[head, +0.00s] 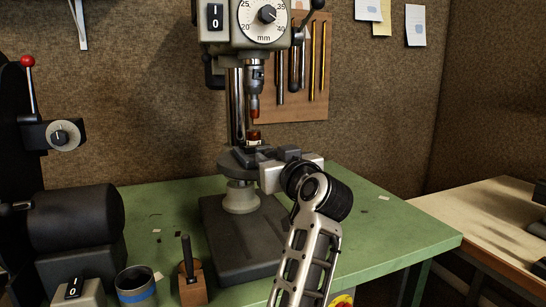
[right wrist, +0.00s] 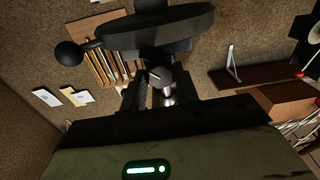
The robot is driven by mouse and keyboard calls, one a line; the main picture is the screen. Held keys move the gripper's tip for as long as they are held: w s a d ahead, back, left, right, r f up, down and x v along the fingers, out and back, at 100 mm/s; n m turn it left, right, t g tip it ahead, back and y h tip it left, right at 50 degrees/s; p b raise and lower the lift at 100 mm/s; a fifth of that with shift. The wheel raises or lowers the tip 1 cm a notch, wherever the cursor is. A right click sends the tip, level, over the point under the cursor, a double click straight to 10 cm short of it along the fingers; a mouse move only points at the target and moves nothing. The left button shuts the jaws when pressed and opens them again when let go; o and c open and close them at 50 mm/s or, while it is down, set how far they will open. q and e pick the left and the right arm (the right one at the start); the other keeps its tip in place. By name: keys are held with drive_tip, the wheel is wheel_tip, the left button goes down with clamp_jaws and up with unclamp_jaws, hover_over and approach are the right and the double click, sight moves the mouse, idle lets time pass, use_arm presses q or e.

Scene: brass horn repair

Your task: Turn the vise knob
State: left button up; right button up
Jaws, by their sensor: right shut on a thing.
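The grey drill-press vise (head: 244,156) sits on the round press table under the drill head. My right gripper (head: 268,158) reaches it from the front right, its pale body close against the vise's near right side. In the right wrist view my right gripper's dark fingers (right wrist: 160,92) are closed around a small metal part, which seems to be the vise knob (right wrist: 160,74). In the head view the knob is hidden by the gripper. A small orange-brown topped piece (head: 254,135) stands upright above the vise, below the chuck. My left gripper is not in view.
The drill press (head: 243,22) rises above the vise, its chuck (head: 254,88) overhead. A tool board (head: 318,75) hangs behind. On the green bench (head: 385,225), a switch box, a blue-banded cup (head: 136,283) and a wooden block (head: 193,289) stand front left. The bench's right side is mostly clear.

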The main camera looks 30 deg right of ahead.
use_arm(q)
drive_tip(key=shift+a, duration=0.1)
use_arm(e)
drive_tip(key=o, duration=1)
drive_tip(key=shift+c, duration=0.2)
use_arm(q)
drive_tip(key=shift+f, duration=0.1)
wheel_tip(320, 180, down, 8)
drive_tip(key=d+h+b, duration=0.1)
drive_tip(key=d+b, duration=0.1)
drive_tip(key=b, duration=1.3)
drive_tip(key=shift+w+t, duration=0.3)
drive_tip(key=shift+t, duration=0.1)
use_arm(e)
drive_tip(key=v, duration=1.6)
